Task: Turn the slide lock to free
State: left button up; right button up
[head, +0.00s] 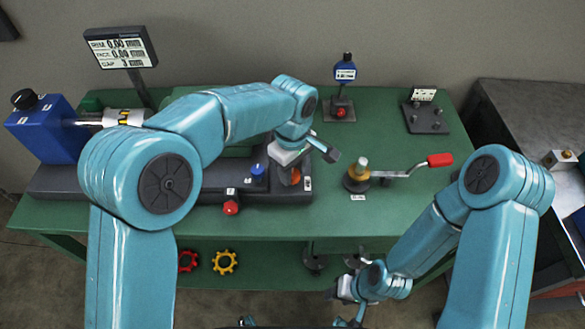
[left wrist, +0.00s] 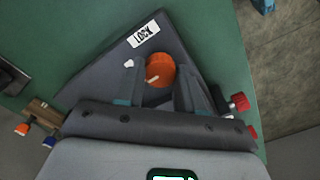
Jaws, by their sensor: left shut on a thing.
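The slide lock is an orange round knob with a pale pointer mark (left wrist: 160,73) on a dark plate (left wrist: 102,75) with a white label that seems to read LOCK (left wrist: 143,33). In the head view the orange knob (head: 296,177) shows at the right end of the dark machine base, partly hidden by my gripper. My left gripper (head: 291,171) is over it, shut on the knob, with one finger on each side in the left wrist view. My right gripper (head: 343,289) hangs low in front of the bench, far from the knob; its jaws are too small to read.
A blue knob (head: 257,171) and a red knob (head: 231,208) are left of the lock. A crank with a red handle (head: 440,160) stands to the right. A dial gauge (head: 345,72) stands behind. Green bench top (head: 398,215) is clear at front right.

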pick_arm(q)
jog(key=o, duration=1.1)
jog(key=shift+c, duration=0.2)
notch_tip(320, 180, up, 16)
jog(key=p, duration=0.2)
jog(key=shift+r, duration=0.2)
jog(key=shift+f, duration=0.1)
